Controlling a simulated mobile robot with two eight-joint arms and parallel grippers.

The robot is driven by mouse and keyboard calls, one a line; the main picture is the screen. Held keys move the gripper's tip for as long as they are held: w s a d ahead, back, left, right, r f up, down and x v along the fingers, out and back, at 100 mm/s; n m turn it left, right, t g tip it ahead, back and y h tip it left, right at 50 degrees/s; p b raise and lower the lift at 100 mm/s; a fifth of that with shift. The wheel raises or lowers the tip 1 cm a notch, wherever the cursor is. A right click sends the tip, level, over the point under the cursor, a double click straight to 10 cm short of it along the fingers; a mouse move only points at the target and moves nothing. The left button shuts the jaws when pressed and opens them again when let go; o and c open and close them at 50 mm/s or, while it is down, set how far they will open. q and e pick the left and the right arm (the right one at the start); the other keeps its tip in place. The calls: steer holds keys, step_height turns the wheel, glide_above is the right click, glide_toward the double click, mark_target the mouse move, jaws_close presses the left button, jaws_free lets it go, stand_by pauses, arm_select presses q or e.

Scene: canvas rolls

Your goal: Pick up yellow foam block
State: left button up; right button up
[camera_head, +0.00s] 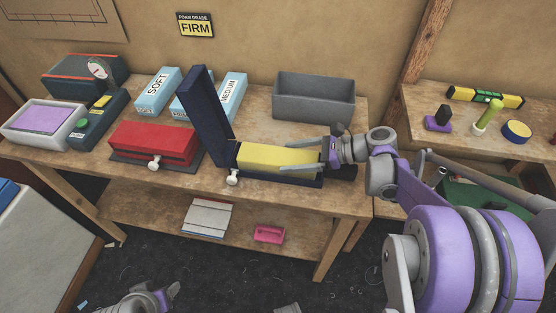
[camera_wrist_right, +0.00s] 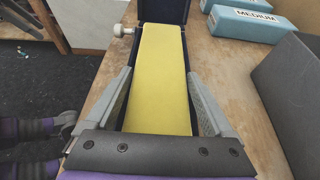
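The yellow foam block (camera_head: 270,156) lies lengthwise in a dark blue open case (camera_head: 262,174) on the workbench. The case's lid (camera_head: 205,115) stands up at the left end. My right gripper (camera_head: 282,153) reaches in from the right, with one finger along each long side of the block. In the right wrist view, the block (camera_wrist_right: 162,75) runs between the two spread fingers, with narrow dark gaps beside it. Contact does not show. My left gripper (camera_head: 165,297) is low at the bottom edge, away from the bench; its opening is unclear.
Blue SOFT and MEDIUM blocks (camera_head: 157,90) and a grey bin (camera_head: 313,97) stand behind. A white knob (camera_head: 233,177) sticks out at the case's front. A scale-like device (camera_head: 98,115) is at far left.

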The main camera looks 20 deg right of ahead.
steer(key=shift+c, duration=1.3)
steer(key=shift+r, duration=0.1)
